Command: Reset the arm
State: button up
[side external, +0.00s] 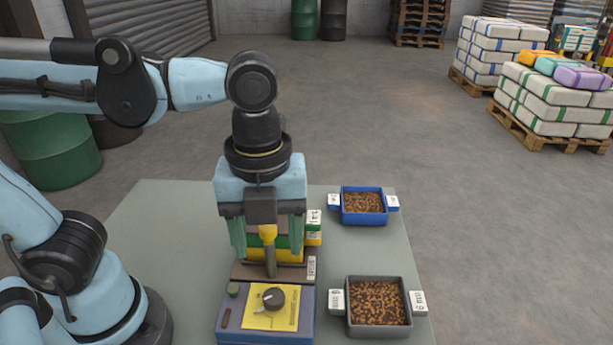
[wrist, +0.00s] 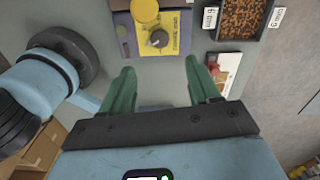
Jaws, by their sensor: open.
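My gripper (side external: 267,250) points down over the grey-green table, with its two green fingers spread wide apart. In the wrist view my gripper (wrist: 160,68) shows the same gap, with bare table between the fingers and nothing held. In the side external view a lever with a yellow knob (side external: 267,233) appears between the fingers; its depth against them is hard to tell. The yellow knob (wrist: 145,10) is clear of the fingertips in the wrist view. A blue-grey control box (side external: 265,325) has a yellow panel and black dial (side external: 273,298).
Stacked yellow, green and brown pieces (side external: 314,228) are partly hidden behind my gripper. A blue tray (side external: 363,219) and a grey tray (side external: 377,335) of brown pellets stand at right. The table's left part (side external: 150,230) is clear. Sack pallets (side external: 545,130) stand beyond on the floor.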

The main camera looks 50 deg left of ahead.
aim_at(273, 295)
jog(key=shift+f, duration=5.65)
jog(key=n, duration=0.5)
jog(key=shift+n, duration=0.3)
jog(key=shift+r+n, duration=0.25)
jog(key=shift+n, duration=0.05)
jog(key=shift+r, duration=1.8)
